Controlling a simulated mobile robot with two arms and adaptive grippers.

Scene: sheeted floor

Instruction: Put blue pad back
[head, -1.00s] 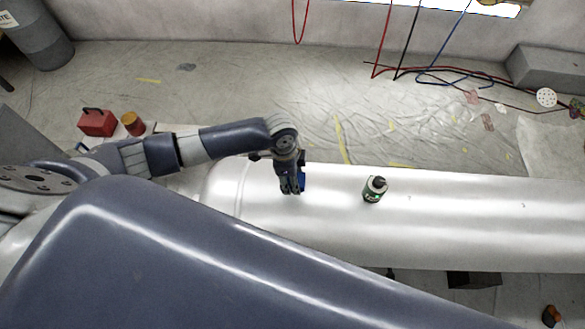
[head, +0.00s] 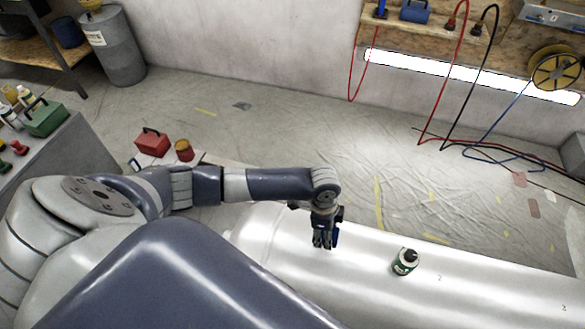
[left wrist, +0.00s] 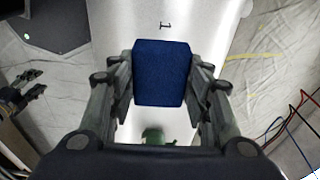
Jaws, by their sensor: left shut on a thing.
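The blue pad (left wrist: 162,72) is a dark blue block held between the two fingers of my left gripper (left wrist: 162,80) in the left wrist view. In the head view my left gripper (head: 324,241) points down above the left part of a long silvery-white panel (head: 480,285), with a sliver of the blue pad (head: 335,236) showing at its right side. The gap between pad and panel is hard to judge. My right gripper is not clearly seen in the head view.
A red toolbox (head: 152,143) and an orange can (head: 184,150) stand at the left. A grey bench (head: 75,150) holds a green toolbox (head: 46,117). Hoses hang along the back wall.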

